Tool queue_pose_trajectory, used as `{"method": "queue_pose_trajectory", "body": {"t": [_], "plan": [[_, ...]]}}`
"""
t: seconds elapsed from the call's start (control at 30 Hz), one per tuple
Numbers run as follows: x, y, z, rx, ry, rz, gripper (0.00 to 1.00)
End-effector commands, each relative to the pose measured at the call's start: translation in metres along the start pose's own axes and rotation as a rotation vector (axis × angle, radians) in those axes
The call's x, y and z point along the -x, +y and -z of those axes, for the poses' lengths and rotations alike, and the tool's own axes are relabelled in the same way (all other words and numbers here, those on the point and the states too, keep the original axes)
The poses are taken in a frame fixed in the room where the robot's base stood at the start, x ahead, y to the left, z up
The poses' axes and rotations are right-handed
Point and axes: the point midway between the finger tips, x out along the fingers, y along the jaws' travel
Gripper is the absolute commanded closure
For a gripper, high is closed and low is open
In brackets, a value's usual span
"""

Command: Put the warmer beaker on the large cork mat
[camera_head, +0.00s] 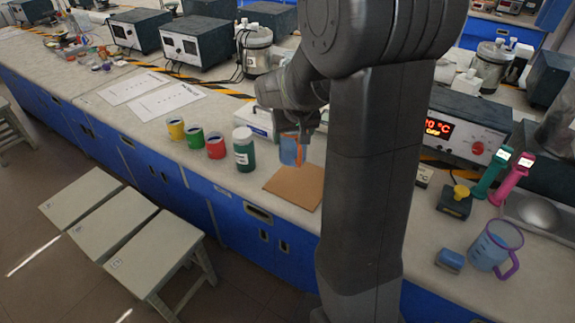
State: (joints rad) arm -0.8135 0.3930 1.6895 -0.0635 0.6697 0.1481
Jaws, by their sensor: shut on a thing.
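My gripper (297,131) points down beside my dark arm column and is shut on a blue beaker with an orange handle (290,152). This beaker is upright, near the back edge of the brown cork mat (290,187). I cannot tell whether it touches the mat or hangs just above it. The mat is otherwise bare, and my arm stands close to its right side. A second blue beaker with a purple handle (490,247) stands on the bench at the right. Neither beaker's warmth can be read from its look.
A dark green jar (244,150) stands left of the mat, with red (216,146), green (195,138) and yellow (176,129) cans further left. A device with a partly hidden red °C display (440,128) stands right of my arm.

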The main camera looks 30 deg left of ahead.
Motion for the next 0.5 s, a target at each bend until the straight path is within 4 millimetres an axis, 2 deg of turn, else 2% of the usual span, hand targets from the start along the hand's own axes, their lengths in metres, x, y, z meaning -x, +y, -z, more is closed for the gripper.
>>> {"method": "queue_pose_trajectory", "body": {"t": [0.1,0.27,0.5], "plan": [[-0.021,0.000,-0.009,0.000,-0.003,0.000,0.62],[-0.035,0.000,-0.014,-0.001,-0.001,0.000,0.62],[-0.064,0.000,-0.026,0.000,-0.002,-0.001,0.62]]}}
